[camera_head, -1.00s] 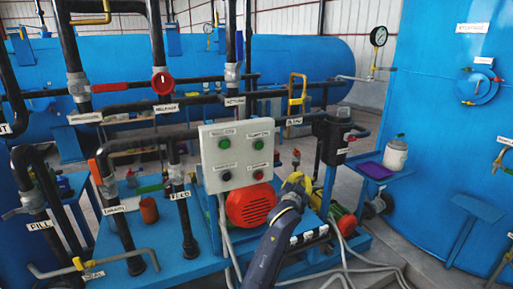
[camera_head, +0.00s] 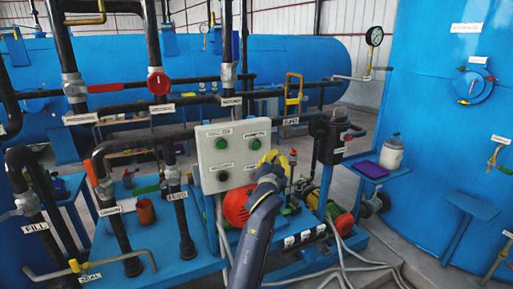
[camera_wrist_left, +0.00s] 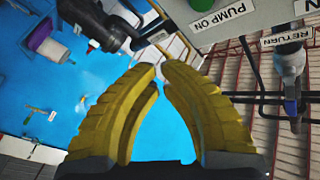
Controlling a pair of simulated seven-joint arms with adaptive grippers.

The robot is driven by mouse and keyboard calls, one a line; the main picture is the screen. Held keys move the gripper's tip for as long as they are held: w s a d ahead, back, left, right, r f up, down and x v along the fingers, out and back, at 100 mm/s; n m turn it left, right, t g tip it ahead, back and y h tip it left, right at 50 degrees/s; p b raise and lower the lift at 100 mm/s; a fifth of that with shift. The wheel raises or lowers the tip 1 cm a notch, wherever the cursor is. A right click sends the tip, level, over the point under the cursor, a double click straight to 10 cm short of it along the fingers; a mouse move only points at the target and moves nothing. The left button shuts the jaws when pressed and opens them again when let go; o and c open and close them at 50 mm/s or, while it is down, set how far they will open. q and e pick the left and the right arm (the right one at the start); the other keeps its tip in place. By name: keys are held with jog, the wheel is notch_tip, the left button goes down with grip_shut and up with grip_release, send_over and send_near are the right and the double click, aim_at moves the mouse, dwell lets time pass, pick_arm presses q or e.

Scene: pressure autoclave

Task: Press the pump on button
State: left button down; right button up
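The pump on button (camera_head: 253,145) is the green one at the upper right of the light grey control box. In the left wrist view its lower edge (camera_wrist_left: 201,3) shows at the top border, above the PUMP ON label (camera_wrist_left: 216,17). My left gripper (camera_head: 270,156) is in front of the box's lower right corner, just below and right of the button. In the left wrist view its yellow ribbed fingers (camera_wrist_left: 157,68) have a narrow gap between the tips and hold nothing. I cannot tell how far they are from the box. My right gripper is not in view.
Another green button (camera_head: 222,143) and a black button (camera_head: 223,175) are on the same box. A red motor (camera_head: 235,207) stands below it. Dark vertical pipes (camera_head: 180,215) stand left of the box, and a dark canister (camera_head: 331,140) stands to its right.

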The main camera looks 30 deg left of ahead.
aim_at(256, 145)
pick_arm(q)
jog(key=shift+a, duration=0.1)
jog(key=shift+w+a, duration=0.75)
jog(key=shift+a, duration=0.45)
jog(key=shift+w+a, duration=0.75)
jog(key=shift+a, duration=0.5)
jog(key=shift+w+a, duration=0.75)
jog(key=shift+a, duration=0.45)
